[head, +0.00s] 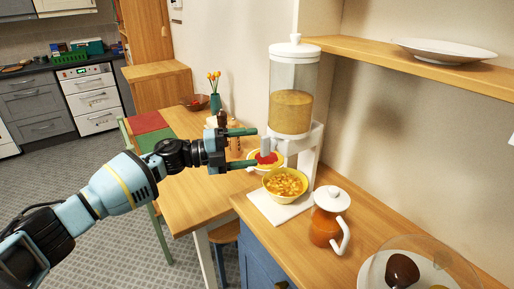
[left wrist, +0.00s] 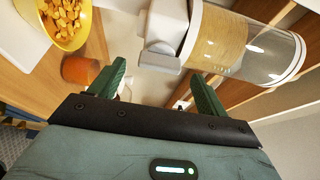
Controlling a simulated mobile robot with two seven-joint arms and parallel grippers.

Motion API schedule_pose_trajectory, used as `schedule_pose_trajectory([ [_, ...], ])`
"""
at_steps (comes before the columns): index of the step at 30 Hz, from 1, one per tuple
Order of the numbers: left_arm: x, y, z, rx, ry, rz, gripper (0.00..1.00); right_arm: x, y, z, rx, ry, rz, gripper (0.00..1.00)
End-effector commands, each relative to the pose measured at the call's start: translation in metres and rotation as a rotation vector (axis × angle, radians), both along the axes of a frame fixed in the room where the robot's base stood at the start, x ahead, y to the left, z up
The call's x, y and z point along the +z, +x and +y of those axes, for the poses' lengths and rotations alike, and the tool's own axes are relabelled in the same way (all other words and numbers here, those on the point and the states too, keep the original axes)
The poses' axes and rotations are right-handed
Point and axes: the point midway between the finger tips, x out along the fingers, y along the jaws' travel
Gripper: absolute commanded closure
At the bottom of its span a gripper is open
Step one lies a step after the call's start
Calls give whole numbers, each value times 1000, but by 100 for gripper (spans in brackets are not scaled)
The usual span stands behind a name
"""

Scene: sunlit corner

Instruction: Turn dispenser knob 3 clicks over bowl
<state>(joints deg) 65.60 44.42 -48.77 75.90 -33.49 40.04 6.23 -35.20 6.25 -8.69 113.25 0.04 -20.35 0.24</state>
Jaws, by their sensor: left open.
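The cereal dispenser (head: 291,112) is a clear cylinder with a white lid and stand, part filled with tan grain. Its pale knob (head: 265,146) faces left; it also shows in the left wrist view (left wrist: 160,57). The yellow bowl (head: 285,184), holding yellow chunks, stands below on the dispenser's white base; part of the bowl shows in the left wrist view (left wrist: 62,22). My left gripper (head: 251,147) is open and empty, with its green fingertips just short of the knob, one to either side. I see no clear contact. My right gripper is out of view.
An orange jar with a white lid and handle (head: 327,226) stands right of the bowl on the wooden counter. A glass dome (head: 432,262) covers food at front right. A shelf (head: 365,51) with a plate juts out at upper right. Bottles and a flower vase stand behind my gripper.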

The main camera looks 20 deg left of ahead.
Motion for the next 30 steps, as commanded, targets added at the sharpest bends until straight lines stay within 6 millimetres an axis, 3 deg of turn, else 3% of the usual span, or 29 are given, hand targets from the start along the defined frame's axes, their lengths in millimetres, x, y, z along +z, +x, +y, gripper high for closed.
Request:
schedule_pose_trajectory([
  [6,-3,-16,29,2,1,4,24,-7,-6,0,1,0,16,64],
  [11,-2,-22,39,0,0,2,24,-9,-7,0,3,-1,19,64],
  [26,0,-23,40,0,0,1,24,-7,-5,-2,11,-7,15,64],
  [30,-11,-26,32,3,-28,22,24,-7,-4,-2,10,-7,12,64],
])
